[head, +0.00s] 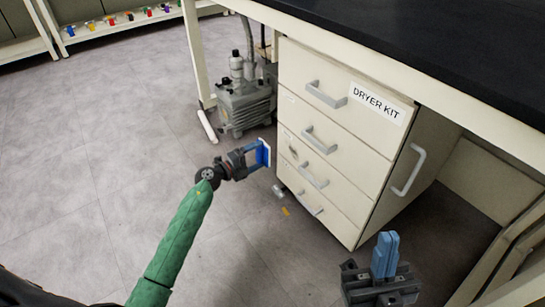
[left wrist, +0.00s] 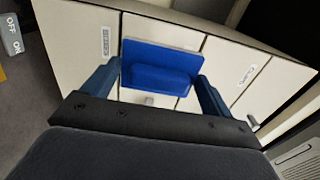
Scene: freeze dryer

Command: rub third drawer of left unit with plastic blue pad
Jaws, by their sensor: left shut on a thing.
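The drawer unit (head: 375,150) has a stack of cream drawers with grey handles. Its third drawer from the top (head: 335,190) is shut. My left gripper (head: 255,158) is shut on the blue pad (head: 264,153) and holds it upright beside the drawer fronts. In the left wrist view the pad (left wrist: 160,62) sits between both fingers, with the drawer fronts behind it. I cannot tell whether the pad touches a front. My right gripper (head: 385,252) is low in front of the unit, its blue fingers together with nothing seen between them.
A grey pump (head: 245,103) stands on the floor left of the unit. A black worktop (head: 450,45) overhangs the drawers, with a cream table leg (head: 195,50) at the left. A shelf with small colored items (head: 120,22) is at the back. The left floor is clear.

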